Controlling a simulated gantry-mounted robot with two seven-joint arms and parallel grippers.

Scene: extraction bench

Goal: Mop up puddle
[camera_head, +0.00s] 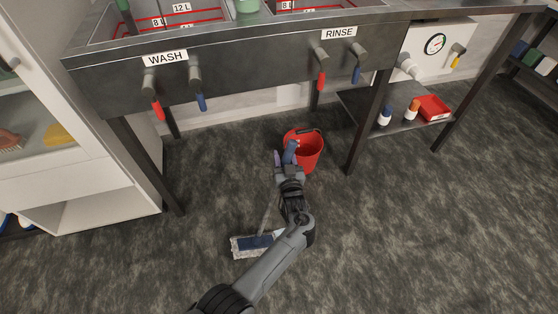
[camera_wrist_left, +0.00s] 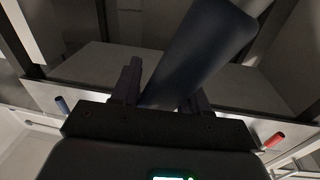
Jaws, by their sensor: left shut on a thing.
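A mop with a blue handle end (camera_head: 290,152), a thin grey pole and a flat blue-and-white head (camera_head: 252,243) is on the floor in the head view. My left gripper (camera_head: 285,163) is shut on the blue handle. In the left wrist view the handle (camera_wrist_left: 205,45) slants up to the right between the fingers. Part of the pole is hidden behind my arm. The mop head appears to rest on the dark mottled floor (camera_head: 390,240). I cannot pick out a puddle on the floor. My right gripper is not in view.
The sink bench (camera_head: 230,62) with red and blue taps overhangs the floor. A white cabinet (camera_head: 75,170) stands at left. The floor at right is clear.

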